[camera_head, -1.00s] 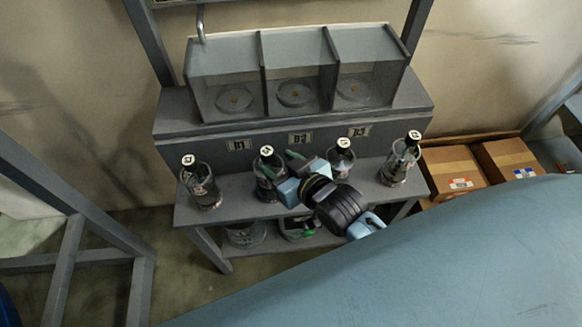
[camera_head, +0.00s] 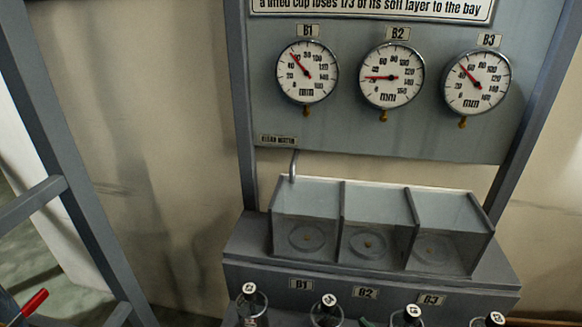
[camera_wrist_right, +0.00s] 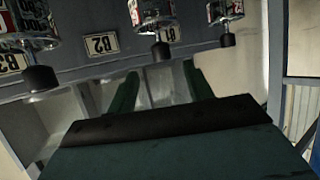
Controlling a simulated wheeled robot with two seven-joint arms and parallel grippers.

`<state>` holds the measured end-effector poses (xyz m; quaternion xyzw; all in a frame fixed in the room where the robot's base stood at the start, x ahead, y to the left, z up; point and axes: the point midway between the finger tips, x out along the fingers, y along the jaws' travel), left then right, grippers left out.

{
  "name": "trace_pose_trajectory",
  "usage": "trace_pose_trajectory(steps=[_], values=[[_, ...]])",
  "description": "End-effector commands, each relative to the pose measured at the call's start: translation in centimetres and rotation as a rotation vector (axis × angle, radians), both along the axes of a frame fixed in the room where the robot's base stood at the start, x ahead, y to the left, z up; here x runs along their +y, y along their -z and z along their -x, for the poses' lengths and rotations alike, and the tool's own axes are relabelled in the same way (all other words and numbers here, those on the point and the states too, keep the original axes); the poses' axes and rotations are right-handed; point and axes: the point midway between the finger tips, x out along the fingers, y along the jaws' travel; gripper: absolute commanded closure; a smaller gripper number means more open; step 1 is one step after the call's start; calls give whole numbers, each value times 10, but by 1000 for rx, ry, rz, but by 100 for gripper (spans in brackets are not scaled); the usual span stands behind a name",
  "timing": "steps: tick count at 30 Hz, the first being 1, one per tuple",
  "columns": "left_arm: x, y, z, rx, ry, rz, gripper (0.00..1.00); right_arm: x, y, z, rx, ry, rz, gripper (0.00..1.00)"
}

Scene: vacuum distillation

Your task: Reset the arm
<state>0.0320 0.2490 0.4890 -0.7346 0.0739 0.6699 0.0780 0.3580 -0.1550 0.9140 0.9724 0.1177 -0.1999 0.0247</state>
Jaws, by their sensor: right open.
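My right gripper (camera_wrist_right: 160,70) shows in the right wrist view with its two green fingers apart and nothing between them. That view is upside down, with the bottles and bay labels inverted beyond the fingers. In the head view only a small green tip of the right gripper (camera_head: 366,321) shows at the bottom edge, between two bottles. My left gripper is not in view.
Three round gauges (camera_head: 392,76) hang on the panel above. A grey frame (camera_head: 75,190) stands left.

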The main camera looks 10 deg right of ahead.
Motion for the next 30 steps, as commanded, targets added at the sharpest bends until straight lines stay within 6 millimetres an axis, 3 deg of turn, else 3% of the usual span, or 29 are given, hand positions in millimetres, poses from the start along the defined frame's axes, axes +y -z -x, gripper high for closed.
trace_pose_trajectory(steps=[5,12,24,30], values=[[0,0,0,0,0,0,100,-14,11,17,149,29,41,49],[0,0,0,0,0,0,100,-41,27,71,485,69,128,49],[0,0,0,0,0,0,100,-66,27,147,844,86,205,49],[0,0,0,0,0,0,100,-63,80,134,859,81,207,49]])
